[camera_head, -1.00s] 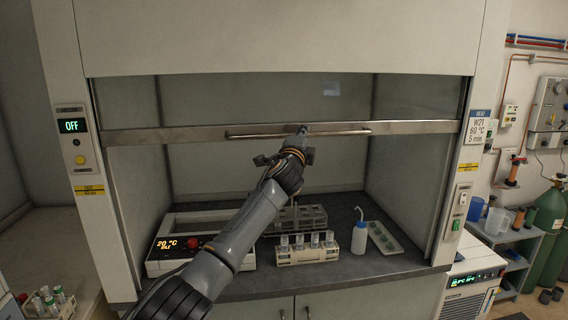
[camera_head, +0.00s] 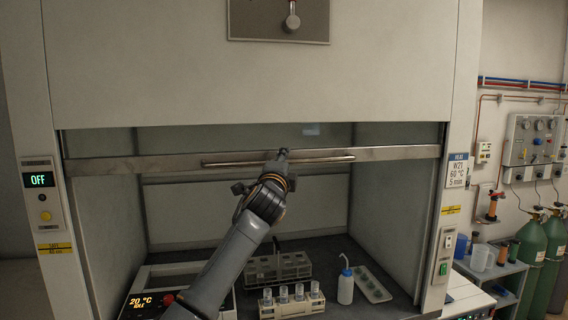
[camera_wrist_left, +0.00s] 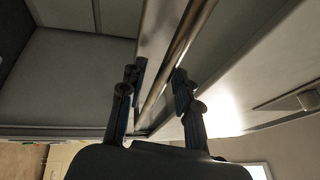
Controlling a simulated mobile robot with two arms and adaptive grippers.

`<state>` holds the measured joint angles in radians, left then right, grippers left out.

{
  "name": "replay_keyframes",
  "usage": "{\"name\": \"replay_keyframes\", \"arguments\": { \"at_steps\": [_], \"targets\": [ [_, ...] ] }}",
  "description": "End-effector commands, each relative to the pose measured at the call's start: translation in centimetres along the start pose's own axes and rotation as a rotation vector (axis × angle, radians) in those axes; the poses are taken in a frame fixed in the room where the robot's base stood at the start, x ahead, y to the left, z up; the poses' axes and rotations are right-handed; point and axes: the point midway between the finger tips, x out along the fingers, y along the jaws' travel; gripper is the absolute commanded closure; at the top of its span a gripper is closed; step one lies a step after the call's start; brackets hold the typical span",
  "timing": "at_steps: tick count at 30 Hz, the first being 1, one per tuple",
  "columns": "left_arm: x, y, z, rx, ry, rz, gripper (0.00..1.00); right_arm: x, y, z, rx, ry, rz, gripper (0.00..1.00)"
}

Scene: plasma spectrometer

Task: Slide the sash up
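The sash shows as a metal bottom rail (camera_head: 110,166) with a long horizontal handle bar (camera_head: 330,158), partly raised in the fume hood opening. My left gripper (camera_head: 283,154) is at the middle of the handle. In the left wrist view, the handle bar (camera_wrist_left: 180,45) runs between the two dark fingers (camera_wrist_left: 160,82), one on each side. My right gripper is not in view.
Inside the hood are a heating unit (camera_head: 140,303), a vial rack (camera_head: 292,305), a grey rack (camera_head: 280,266), a wash bottle (camera_head: 345,288) and a white tray (camera_head: 372,284). The hood's upper front panel (camera_head: 150,75) is above the sash. Gas cylinders (camera_head: 553,255) stand at the right.

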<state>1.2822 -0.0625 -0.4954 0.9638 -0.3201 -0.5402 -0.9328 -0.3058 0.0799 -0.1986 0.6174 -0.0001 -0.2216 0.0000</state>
Motion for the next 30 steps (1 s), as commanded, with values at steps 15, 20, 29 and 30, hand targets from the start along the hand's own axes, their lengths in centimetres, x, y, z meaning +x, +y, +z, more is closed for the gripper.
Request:
{"name": "replay_keyframes", "arguments": {
  "at_steps": [15,20,29,30],
  "targets": [
    [-1.5,0.1,0.0,0.000,0.001,-0.001,0.65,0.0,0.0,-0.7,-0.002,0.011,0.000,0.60],
    [-3.8,0.2,-0.1,0.000,0.002,-0.001,0.65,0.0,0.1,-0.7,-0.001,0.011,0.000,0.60],
    [-8.8,0.1,0.0,-0.001,0.002,-0.001,0.65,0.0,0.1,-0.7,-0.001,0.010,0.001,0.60],
    [-9.4,0.2,0.0,-0.001,0.002,0.001,0.65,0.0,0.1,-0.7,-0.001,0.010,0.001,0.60]
  ]
}}
